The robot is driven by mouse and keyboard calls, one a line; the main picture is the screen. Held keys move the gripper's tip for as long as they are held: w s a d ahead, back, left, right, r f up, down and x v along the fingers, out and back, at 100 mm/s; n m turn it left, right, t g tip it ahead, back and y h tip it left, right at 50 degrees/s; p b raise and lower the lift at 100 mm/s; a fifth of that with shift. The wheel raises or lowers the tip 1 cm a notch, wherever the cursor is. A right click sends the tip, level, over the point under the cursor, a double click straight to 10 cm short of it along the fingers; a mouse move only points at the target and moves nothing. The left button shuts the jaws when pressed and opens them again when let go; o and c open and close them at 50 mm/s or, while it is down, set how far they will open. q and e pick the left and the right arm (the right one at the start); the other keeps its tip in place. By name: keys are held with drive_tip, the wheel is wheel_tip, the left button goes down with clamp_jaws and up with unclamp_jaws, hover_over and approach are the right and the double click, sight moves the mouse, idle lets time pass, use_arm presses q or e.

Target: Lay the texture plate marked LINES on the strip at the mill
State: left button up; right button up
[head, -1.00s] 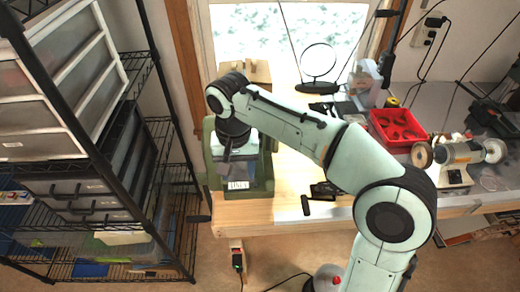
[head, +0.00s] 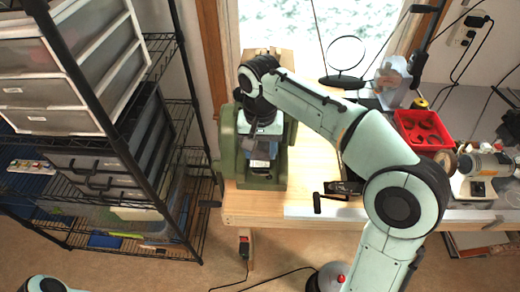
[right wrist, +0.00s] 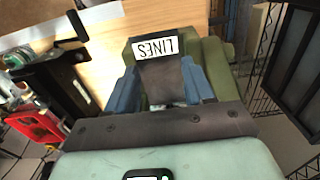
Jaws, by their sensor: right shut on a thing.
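The texture plate (right wrist: 164,78) is dark grey with a white label reading LINES, upside down in the right wrist view. My right gripper (right wrist: 160,90) has its two blue fingers shut on the plate's sides. In the head view my right gripper (head: 262,150) points down in front of the green mill (head: 228,150), between its side walls. The mill also shows behind the plate in the right wrist view (right wrist: 216,62). The strip cannot be made out, and I cannot tell whether the plate touches anything beneath it. My left gripper is out of view.
A red tray (head: 422,130) and a small motor tool (head: 485,165) stand on the bench to the right. A round mirror (head: 345,55) stands at the back. A wire shelf (head: 190,110) with drawers is at the left. Black small items lie right of the mill.

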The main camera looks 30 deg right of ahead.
sight(261, 146)
drive_tip(key=shift+w+d+f, duration=0.3)
drive_tip(key=shift+w+d, duration=0.15)
drive_tip(key=shift+w, duration=0.3)
drive_tip(key=shift+w+d+f, duration=0.45)
drive_tip(key=shift+w+f, duration=0.25)
drive_tip(key=shift+f, duration=0.15)
drive_tip(key=shift+f, duration=0.25)
drive_tip(key=o, duration=1.1)
drive_tip(key=shift+o, duration=0.2)
